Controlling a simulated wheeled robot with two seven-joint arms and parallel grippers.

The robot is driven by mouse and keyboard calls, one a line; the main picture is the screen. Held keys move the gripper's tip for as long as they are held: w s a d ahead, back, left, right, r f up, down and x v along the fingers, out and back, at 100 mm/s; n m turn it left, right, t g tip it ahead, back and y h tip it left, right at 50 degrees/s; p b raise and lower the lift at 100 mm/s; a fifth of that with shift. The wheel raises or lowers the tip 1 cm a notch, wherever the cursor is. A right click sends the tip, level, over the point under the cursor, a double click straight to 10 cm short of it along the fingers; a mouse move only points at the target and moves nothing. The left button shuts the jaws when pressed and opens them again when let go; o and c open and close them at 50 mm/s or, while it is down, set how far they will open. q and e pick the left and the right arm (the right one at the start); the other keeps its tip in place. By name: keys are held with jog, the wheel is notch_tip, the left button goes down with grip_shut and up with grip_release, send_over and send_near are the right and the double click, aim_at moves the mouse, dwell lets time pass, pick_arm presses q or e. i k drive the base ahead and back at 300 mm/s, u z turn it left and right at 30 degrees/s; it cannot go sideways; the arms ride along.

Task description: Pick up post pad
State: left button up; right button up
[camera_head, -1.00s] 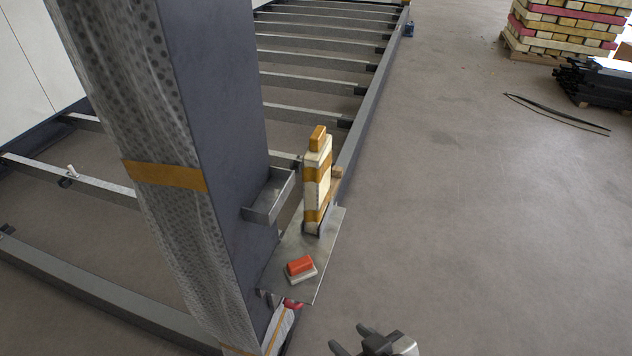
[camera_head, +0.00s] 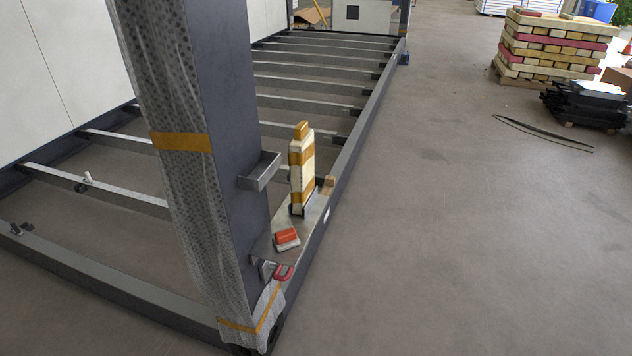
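A tall cream pad with yellow-orange bands (camera_head: 301,172) stands upright on a metal plate (camera_head: 316,211) at the foot of the post. It may be the post pad; I cannot tell for sure. A small red-orange block with a pale base (camera_head: 287,237) lies on the same plate, nearer to me. The dark post (camera_head: 232,110) is partly wrapped in bubble wrap with yellow tape. Neither of my grippers shows in this view.
A small metal bracket tray (camera_head: 260,170) juts from the post beside the pad. The steel floor frame (camera_head: 353,150) runs away behind. A pallet of stacked coloured blocks (camera_head: 552,45) and dark stacked parts (camera_head: 584,102) stand at far right.

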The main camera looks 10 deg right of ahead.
aim_at(302, 148)
jog(key=z, duration=0.15)
jog(key=i, duration=1.05)
jog(key=u, duration=0.7)
